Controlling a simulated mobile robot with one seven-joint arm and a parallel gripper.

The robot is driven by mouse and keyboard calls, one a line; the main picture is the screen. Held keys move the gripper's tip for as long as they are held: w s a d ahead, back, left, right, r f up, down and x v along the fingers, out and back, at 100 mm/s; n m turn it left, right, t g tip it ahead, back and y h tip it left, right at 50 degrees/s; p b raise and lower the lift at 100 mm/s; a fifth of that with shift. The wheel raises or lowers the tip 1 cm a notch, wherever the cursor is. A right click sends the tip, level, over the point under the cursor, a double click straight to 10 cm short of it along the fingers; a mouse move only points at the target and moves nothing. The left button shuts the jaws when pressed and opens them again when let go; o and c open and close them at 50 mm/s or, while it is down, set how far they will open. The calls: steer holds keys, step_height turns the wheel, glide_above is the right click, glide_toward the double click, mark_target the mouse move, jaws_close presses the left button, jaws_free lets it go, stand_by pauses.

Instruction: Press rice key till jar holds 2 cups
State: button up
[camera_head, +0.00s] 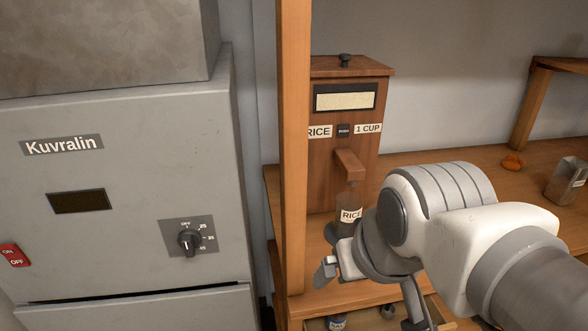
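A wooden rice dispenser (370,103) stands on the shelf behind a wooden post. Its front has a light window, "RICE" and "1 CUP" labels, and a small dark key (344,130) between them. A spout (349,163) juts out below. A jar labelled RICE (351,198) stands upright under the spout. Its lower part is partly hidden by my arm, and I cannot tell its fill level. My gripper (369,296) is in front of and below the jar, with its fingers spread apart. I see nothing between them, and it is clear of the key.
The wooden post (295,150) rises just left of the dispenser. A grey Kuvralin cabinet (120,180) with a dial fills the left. Small items (337,322) lie below my gripper.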

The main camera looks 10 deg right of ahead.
jaws_close()
stand_by(1.4)
